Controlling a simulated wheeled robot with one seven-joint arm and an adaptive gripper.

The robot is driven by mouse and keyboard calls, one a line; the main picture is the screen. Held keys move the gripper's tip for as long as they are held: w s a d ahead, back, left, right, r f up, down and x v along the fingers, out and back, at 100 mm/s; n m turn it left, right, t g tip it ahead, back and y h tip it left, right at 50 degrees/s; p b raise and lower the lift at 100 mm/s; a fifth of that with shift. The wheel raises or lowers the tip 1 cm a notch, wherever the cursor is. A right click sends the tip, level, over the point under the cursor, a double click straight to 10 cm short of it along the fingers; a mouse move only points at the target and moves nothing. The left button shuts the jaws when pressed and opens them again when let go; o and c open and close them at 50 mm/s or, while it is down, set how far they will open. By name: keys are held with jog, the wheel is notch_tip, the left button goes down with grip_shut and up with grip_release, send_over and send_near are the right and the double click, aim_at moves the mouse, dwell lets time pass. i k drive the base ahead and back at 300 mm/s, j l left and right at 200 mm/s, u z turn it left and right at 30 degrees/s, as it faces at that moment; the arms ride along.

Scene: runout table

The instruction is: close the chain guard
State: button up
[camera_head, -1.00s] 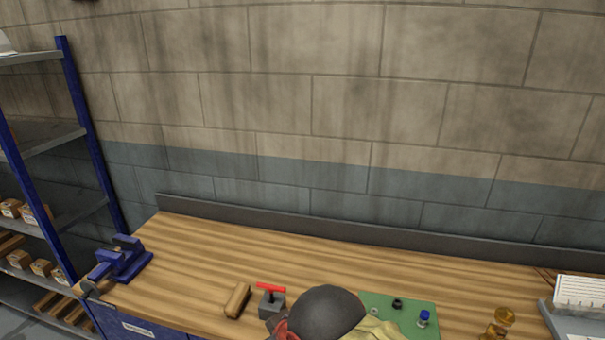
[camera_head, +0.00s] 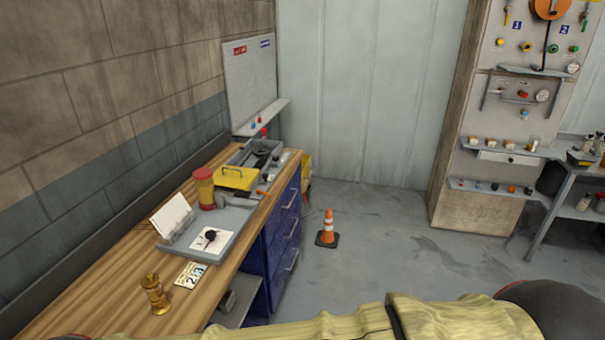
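I cannot pick out a chain guard in the current head view. My gripper is not in this view. What shows instead is a long wooden workbench (camera_head: 110,312) along the left wall and a tall panel (camera_head: 520,90) with valves and gauges at the far right. A tan cloth-like form (camera_head: 450,318) with dark rounded ends crosses the bottom edge; I cannot tell what it is.
On the bench stand a brass fitting (camera_head: 155,294), a grey tray (camera_head: 226,222), a red-and-yellow canister (camera_head: 204,188) and a yellow-lidded box (camera_head: 238,177). An orange-and-white cone (camera_head: 328,229) stands on the grey floor (camera_head: 385,265). The floor between bench and panel is otherwise mostly clear.

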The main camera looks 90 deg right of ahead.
aim_at(242, 179)
jog(key=z, duration=2.25)
jog(key=i+l+z, duration=0.1)
jog(key=z, duration=0.2)
jog(key=i+l+u, duration=0.1)
jog(key=i+l, duration=0.25)
jog(key=l, duration=0.15)
jog(key=i+j, duration=0.35)
jog(key=j, duration=0.1)
